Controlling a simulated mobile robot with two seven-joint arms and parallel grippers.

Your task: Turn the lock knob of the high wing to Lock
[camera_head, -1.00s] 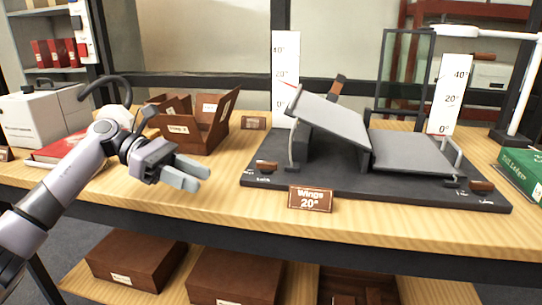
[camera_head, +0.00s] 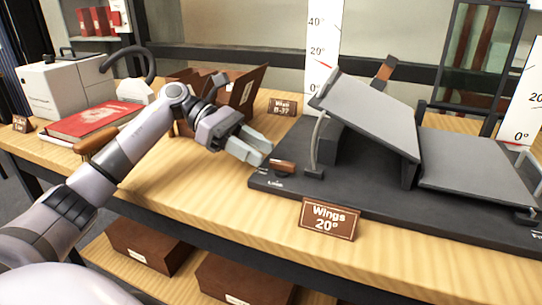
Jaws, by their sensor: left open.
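The grey book cradle stands on a dark base (camera_head: 385,207) on the table. Its left wing (camera_head: 367,112) is tilted up and is the higher one; the right wing (camera_head: 470,166) lies lower and nearly flat. A brown lock knob (camera_head: 282,167) sits at the base's left front corner, by the left wing. Small white lettering beside it is too small to read for certain. My left gripper (camera_head: 256,149) is open and empty, its fingertips just left of and above this knob. Contact cannot be told. My right gripper is out of view.
A "Wings 20°" sign (camera_head: 328,219) stands at the table's front edge. A white angle scale (camera_head: 322,45) rises behind the left wing. A brown open box (camera_head: 247,92) and a red book (camera_head: 94,119) lie behind my left arm.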

